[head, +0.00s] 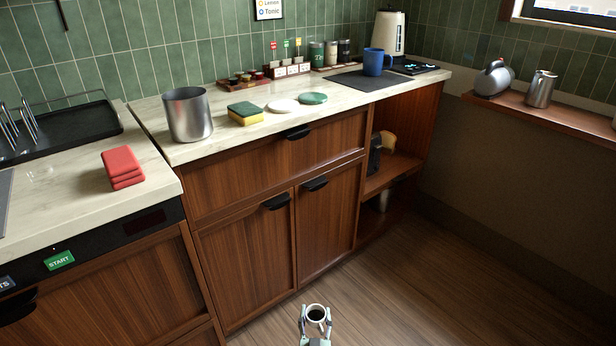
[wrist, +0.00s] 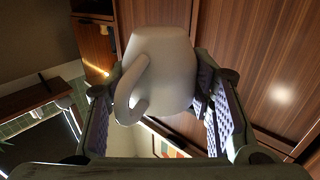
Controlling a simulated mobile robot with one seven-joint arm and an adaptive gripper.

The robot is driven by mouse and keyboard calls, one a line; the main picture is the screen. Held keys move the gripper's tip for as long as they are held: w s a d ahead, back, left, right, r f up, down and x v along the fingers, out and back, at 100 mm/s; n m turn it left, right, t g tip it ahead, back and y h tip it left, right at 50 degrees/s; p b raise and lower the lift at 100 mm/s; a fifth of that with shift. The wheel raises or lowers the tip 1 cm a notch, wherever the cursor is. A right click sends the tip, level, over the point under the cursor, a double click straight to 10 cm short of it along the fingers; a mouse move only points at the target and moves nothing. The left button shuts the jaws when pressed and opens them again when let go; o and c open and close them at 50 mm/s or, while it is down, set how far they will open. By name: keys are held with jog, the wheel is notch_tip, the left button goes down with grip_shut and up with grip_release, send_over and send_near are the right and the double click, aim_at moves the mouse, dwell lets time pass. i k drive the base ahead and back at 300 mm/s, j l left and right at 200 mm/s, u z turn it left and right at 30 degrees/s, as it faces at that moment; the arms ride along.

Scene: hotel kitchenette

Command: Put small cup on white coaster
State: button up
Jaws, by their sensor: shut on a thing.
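The small cup (head: 316,313) is white with a dark inside. It is held upright at the bottom of the head view, in front of the cabinet and over the floor. My gripper (head: 317,324) is shut on it, one finger on each side. In the wrist view the cup (wrist: 172,62) fills the space between the fingers, its handle (wrist: 132,92) on the left. The white coaster (head: 283,105) lies flat on the marble counter, well above and beyond my gripper in the head view. It looks bare.
A green disc (head: 313,98) lies right of the white coaster, a sponge (head: 245,113) left of it. A metal canister (head: 187,114) stands farther left. The cabinet front (head: 280,190) has protruding black handles.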

aim_at(286, 105)
jog(key=i+l+z, duration=0.3)
jog(key=i+l, duration=0.65)
jog(key=l, duration=0.1)
